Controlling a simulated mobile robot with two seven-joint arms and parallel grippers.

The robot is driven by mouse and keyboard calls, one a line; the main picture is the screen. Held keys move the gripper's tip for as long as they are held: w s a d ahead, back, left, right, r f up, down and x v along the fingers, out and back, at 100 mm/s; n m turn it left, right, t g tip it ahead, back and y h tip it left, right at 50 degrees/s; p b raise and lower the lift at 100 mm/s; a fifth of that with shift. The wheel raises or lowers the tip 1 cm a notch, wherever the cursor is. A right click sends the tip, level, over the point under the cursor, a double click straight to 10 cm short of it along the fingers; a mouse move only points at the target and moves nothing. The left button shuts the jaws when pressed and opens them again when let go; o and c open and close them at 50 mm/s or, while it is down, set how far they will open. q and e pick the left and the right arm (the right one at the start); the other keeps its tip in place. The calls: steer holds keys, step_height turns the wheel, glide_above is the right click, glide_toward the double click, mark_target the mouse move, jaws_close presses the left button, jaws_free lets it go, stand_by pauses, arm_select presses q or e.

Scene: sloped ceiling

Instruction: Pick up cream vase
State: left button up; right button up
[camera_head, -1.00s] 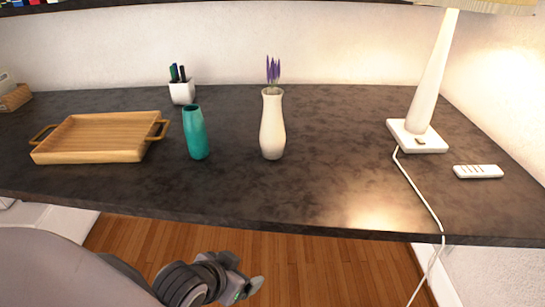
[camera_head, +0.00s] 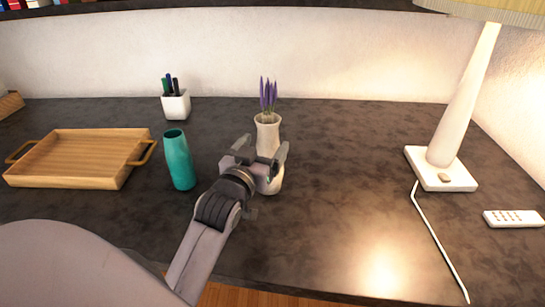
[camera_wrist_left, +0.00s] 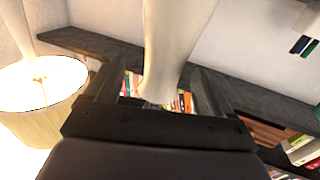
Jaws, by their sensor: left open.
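The cream vase (camera_head: 268,133) stands upright on the dark desk with purple flowers (camera_head: 268,96) in it. My left gripper (camera_head: 268,157) is at the vase's middle in the head view, its fingers on either side, and hides part of the body. In the left wrist view the vase (camera_wrist_left: 174,45) rises between the two open fingers of my left gripper (camera_wrist_left: 155,88). A gap shows on the right finger's side; contact on the left cannot be told. My right gripper is not in view.
A teal vase (camera_head: 179,160) stands just left of my left gripper. A wooden tray (camera_head: 70,182) lies further left, and a white pen cup (camera_head: 176,105) is behind. A lamp (camera_head: 442,172), its cord and a remote (camera_head: 514,218) are on the right.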

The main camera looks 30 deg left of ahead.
arm_select(q)
steer(key=shift+a+f+x, duration=0.15)
steer(key=shift+x, duration=1.45)
steer(key=shift+a+f+x, duration=0.1)
steer(key=shift+a+x, duration=0.05)
steer(key=shift+x, duration=1.45)
jaws_close()
steer(key=shift+r, duration=0.1)
